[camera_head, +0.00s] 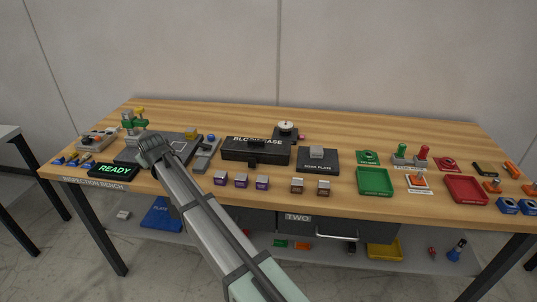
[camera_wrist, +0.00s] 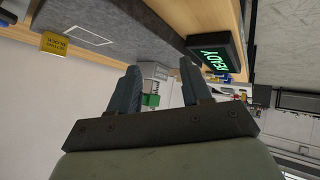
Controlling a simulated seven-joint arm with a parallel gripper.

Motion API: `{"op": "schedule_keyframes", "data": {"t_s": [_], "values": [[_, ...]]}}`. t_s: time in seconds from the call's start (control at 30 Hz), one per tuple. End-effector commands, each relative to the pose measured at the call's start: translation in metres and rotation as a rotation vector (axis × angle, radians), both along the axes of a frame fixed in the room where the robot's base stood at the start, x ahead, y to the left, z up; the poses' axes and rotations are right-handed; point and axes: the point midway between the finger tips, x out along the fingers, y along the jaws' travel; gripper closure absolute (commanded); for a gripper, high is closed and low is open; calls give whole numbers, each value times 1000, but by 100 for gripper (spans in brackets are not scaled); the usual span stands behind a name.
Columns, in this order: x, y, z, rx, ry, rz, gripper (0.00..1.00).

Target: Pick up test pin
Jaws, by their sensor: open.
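No thing labelled as the test pin can be made out. Small blue, yellow and dark pieces (camera_head: 73,160) lie at the bench's left front corner, too small to tell apart; a pin may be among them. My gripper (camera_wrist: 160,88) is open and has nothing between its fingers. In the head view, my arm's end reaches over the front of the dark granite plate (camera_head: 128,156), and my wrist hides the fingertips. Those small pieces lie to its left. In the wrist view, blurred small blue and yellow pieces (camera_wrist: 221,78) show beyond the right finger, below the READY sign.
The READY display (camera_head: 114,170) stands at the front edge near my gripper. A yellow block (camera_head: 191,133) sits on the plate. A black case (camera_head: 255,150) and several small cubes lie to the right.

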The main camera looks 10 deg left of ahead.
Motion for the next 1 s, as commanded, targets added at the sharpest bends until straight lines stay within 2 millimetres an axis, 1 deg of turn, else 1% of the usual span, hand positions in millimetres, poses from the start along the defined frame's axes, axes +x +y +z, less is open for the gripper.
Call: {"op": "schedule_keyframes", "data": {"t_s": [0.03, 0.07, 0.1, 0.17, 0.2, 0.27, 0.3, 0.37, 0.4, 0.47, 0.5, 0.57, 0.6, 0.67, 0.7, 0.73, 0.77, 0.8, 0.87, 0.9, 0.97, 1.0], "values": [[19, -26, 3, -6, 13, -32, 52], [28, -39, 5, -8, 21, -50, 52], [41, -58, 6, -11, 32, -73, 52], [59, -85, 9, -17, 46, -108, 52], [70, -104, 10, -21, 55, -131, 52], [87, -133, 12, -27, 70, -166, 52], [97, -152, 14, -30, 80, -190, 52], [111, -181, 16, -34, 95, -224, 52], [119, -201, 18, -36, 105, -247, 52], [132, -230, 20, -39, 120, -281, 52], [139, -250, 22, -41, 130, -304, 52], [149, -280, 24, -44, 145, -337, 52], [155, -300, 25, -46, 155, -360, 52], [164, -331, 28, -48, 173, -393, 52], [169, -351, 29, -48, 182, -415, 52], [172, -366, 31, -49, 190, -432, 52], [174, -381, 32, -49, 199, -448, 52], [178, -401, 34, -48, 208, -471, 52], [183, -431, 36, -49, 225, -503, 52], [185, -452, 37, -49, 235, -525, 52], [187, -482, 39, -49, 252, -558, 52], [188, -502, 41, -47, 263, -579, 52]]}}
